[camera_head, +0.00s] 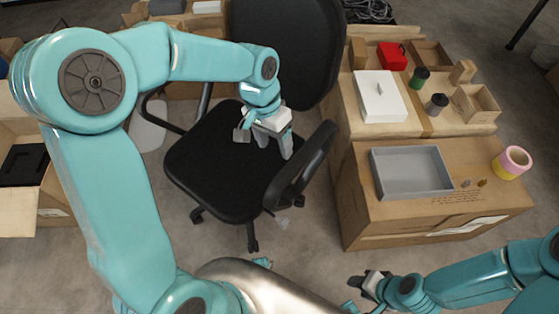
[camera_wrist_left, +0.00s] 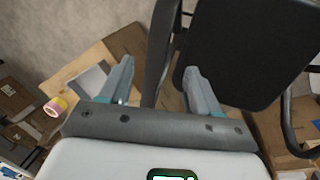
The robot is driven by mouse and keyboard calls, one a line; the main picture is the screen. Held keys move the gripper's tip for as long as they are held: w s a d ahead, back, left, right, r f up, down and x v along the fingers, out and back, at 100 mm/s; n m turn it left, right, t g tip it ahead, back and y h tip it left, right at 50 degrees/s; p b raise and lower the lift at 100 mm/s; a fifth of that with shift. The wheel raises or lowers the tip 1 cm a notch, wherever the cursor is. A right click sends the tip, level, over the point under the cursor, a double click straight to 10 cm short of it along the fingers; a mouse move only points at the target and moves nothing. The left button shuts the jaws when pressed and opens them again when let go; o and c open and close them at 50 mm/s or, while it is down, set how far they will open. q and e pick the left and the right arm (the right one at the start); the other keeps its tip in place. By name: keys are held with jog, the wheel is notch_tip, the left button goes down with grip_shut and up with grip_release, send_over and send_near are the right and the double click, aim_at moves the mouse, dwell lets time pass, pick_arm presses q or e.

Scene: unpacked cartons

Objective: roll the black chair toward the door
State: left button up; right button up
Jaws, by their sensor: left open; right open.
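The black chair (camera_head: 222,165) stands in the middle of the head view, its backrest (camera_head: 290,45) at the far side and an armrest on each side. My left gripper (camera_head: 275,148) is open over the seat, just left of the right armrest (camera_head: 305,165). In the left wrist view, the dark armrest (camera_wrist_left: 160,50) shows between the open fingers of my left gripper (camera_wrist_left: 158,82), with the black seat (camera_wrist_left: 255,45) to the right. I cannot tell whether the fingers touch it. My right gripper (camera_head: 366,286) is open and empty, low at the right over the floor. No door is visible.
A cardboard carton (camera_head: 370,220) with a grey tray (camera_head: 412,194) and a tape roll (camera_head: 512,162) stands close right of the chair. More cartons with a white box (camera_head: 380,97) stand behind it. An open carton (camera_head: 18,215) is at the left. Floor shows in front of the chair.

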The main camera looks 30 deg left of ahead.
aim_at(283, 176)
pick_arm(q)
jog(key=d+f+b, duration=0.1)
jog(key=f, duration=0.4)
jog(key=d+f, duration=0.1)
jog(key=f, duration=0.3)
jog(key=d+f+b, duration=0.1)
jog(key=f, duration=0.4)
jog(key=shift+s+f+b, duration=0.2)
jog(key=shift+f+b, duration=0.1)
grip_shut()
dwell(0.7)
